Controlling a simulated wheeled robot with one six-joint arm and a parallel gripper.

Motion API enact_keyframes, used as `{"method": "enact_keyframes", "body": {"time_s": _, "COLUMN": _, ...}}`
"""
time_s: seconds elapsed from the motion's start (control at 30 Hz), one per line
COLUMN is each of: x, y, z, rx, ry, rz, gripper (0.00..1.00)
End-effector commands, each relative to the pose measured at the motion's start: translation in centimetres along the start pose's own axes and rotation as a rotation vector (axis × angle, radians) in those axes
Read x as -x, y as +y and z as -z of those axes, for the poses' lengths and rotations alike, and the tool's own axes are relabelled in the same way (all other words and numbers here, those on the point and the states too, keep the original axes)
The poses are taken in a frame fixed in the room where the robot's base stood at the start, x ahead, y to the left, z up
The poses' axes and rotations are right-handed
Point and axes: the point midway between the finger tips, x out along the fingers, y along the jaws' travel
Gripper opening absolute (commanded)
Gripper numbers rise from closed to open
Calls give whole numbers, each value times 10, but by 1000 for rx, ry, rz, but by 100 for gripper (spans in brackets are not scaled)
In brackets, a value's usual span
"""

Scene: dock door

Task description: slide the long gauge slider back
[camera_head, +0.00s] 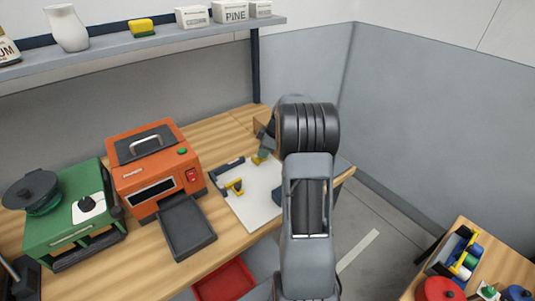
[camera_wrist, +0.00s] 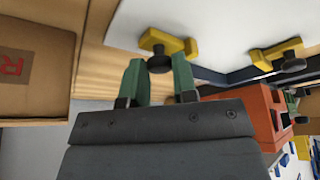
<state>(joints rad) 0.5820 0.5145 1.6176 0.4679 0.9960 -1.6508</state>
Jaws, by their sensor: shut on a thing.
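A white gauge board (camera_head: 255,200) lies on the wooden bench, with dark rails and two yellow sliders. My gripper (camera_wrist: 160,72) has its green fingers shut on the black knob (camera_wrist: 160,62) of one yellow slider (camera_wrist: 178,42). In the head view my gripper (camera_head: 263,153) is at the board's far edge, where this slider shows only in part (camera_head: 257,160). The other yellow slider (camera_head: 236,186) is apart from my gripper, nearer the board's left side; it also shows at right in the wrist view (camera_wrist: 270,53). I cannot tell from the rails which slider is the long one.
A cardboard box (camera_wrist: 35,65) stands beside my gripper. An orange machine (camera_head: 155,165) with a dark tray (camera_head: 187,228) stands left of the board. A green unit (camera_head: 70,215) is further left. A shelf (camera_head: 130,40) runs above the bench. A red bin (camera_head: 225,281) sits below.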

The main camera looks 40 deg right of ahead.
Motion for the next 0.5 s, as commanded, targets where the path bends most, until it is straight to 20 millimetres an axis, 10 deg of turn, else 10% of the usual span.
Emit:
{"method": "enact_keyframes", "body": {"time_s": 0.2, "x": 3, "y": 3, "z": -2, "rx": 0, "ry": -2, "rz": -12, "gripper": 0}}
{"method": "enact_keyframes", "body": {"time_s": 0.23, "x": 3, "y": 3, "z": -2, "rx": -1, "ry": -2, "rz": -13, "gripper": 28}}
{"method": "enact_keyframes", "body": {"time_s": 0.5, "x": 2, "y": 3, "z": -2, "rx": -2, "ry": -1, "rz": -10, "gripper": 53}}
